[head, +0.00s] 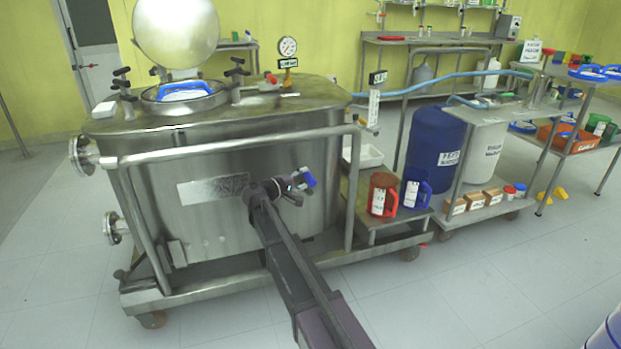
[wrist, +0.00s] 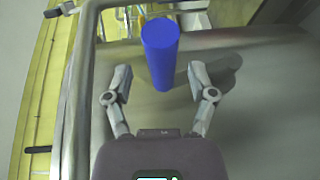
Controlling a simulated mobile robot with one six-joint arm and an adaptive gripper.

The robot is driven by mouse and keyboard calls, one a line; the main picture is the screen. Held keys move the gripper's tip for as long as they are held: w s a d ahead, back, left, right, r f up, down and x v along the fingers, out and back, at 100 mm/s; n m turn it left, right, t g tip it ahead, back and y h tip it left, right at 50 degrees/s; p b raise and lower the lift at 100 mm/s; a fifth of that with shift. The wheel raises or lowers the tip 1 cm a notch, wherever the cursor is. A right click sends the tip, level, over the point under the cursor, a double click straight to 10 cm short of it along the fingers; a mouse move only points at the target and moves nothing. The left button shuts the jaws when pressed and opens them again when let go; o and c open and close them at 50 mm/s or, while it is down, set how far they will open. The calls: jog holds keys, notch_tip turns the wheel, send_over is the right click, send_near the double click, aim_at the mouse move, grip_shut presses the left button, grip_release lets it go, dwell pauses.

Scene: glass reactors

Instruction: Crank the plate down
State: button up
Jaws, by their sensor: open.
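A blue cylinder (wrist: 160,50), which looks like a handle grip, stands out in front of the steel vessel in the wrist view. A small blue part (head: 308,178) shows beside my gripper (head: 292,190) in the head view, probably the same thing. In the wrist view my gripper (wrist: 160,84) is open, with one finger on each side of the cylinder's near end. The fingers look apart from it. The crank's arm and the plate it moves cannot be made out.
The steel vessel (head: 225,145) has a tubular rail (head: 235,144) across its front. A red jug (head: 382,195) and a blue jug (head: 417,190) stand on a low shelf to the right. The floor in front (head: 440,300) is clear.

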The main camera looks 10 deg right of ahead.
aim_at(311, 176)
jog(key=shift+x, duration=1.65)
grip_shut()
